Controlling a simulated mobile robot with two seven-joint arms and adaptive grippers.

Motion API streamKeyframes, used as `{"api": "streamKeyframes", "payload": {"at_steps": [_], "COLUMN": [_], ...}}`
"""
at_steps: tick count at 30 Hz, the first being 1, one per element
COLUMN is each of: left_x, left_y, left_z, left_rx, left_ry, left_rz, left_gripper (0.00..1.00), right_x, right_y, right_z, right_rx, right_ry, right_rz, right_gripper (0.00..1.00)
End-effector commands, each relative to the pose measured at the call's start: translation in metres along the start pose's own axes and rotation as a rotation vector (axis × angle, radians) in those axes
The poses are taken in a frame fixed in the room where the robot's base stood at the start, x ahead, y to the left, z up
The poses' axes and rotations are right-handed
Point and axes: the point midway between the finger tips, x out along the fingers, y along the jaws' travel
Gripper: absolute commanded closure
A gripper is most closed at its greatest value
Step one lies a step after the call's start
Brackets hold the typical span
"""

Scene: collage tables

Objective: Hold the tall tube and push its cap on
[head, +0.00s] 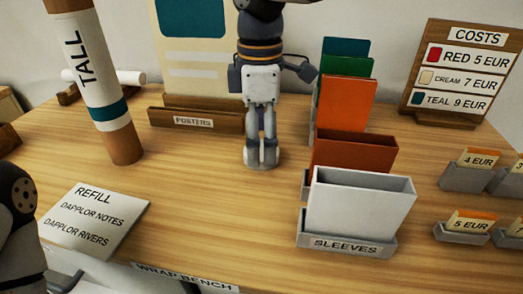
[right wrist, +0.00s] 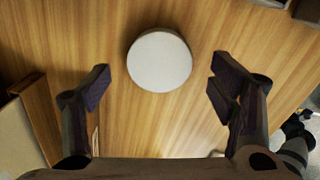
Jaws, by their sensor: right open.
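The tall tube (head: 97,75) stands on the bench at the left in the head view. It is cream with a teal band, brown ends and the word TALL; its top is cut off by the frame. A round white cap (right wrist: 159,62) lies on the wood in the right wrist view, between and beyond the open fingers and apart from them. My right gripper (head: 262,157) points down at the bench, right of the tube; in the head view it largely hides the cap. It also shows in the right wrist view (right wrist: 160,88). My left gripper is out of view.
A REFILL card (head: 95,220) lies in front of the tube. The POSTERS holder (head: 197,121) stands behind. The SLEEVES rack (head: 345,246) stands right of my right gripper, with the COSTS board (head: 460,70) and small price holders (head: 466,178) farther right. The front middle is clear.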

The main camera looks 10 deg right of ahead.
Motion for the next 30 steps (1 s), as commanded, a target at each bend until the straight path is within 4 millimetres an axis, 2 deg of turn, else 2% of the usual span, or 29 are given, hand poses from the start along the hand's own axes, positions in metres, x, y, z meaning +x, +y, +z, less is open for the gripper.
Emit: {"api": "streamKeyframes", "payload": {"at_steps": [5,15,20,21,30], "left_x": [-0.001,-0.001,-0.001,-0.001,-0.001], "left_y": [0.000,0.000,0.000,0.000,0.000], "left_z": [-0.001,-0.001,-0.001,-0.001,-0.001], "left_rx": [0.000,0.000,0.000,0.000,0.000], "left_ry": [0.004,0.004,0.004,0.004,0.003], "left_rz": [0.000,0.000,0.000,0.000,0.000], "left_gripper": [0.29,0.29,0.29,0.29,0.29], "right_x": [0.019,0.020,0.020,0.020,0.020], "right_y": [0.000,0.000,0.000,0.000,0.000], "right_z": [0.000,0.000,0.000,0.000,0.000], "right_rx": [0.000,0.000,0.000,0.000,0.000], "right_ry": [0.000,0.000,0.000,0.000,0.000], "right_rz": [0.003,0.004,0.004,0.004,0.004], "right_gripper": [0.22,0.22,0.55,0.57,0.58]}}
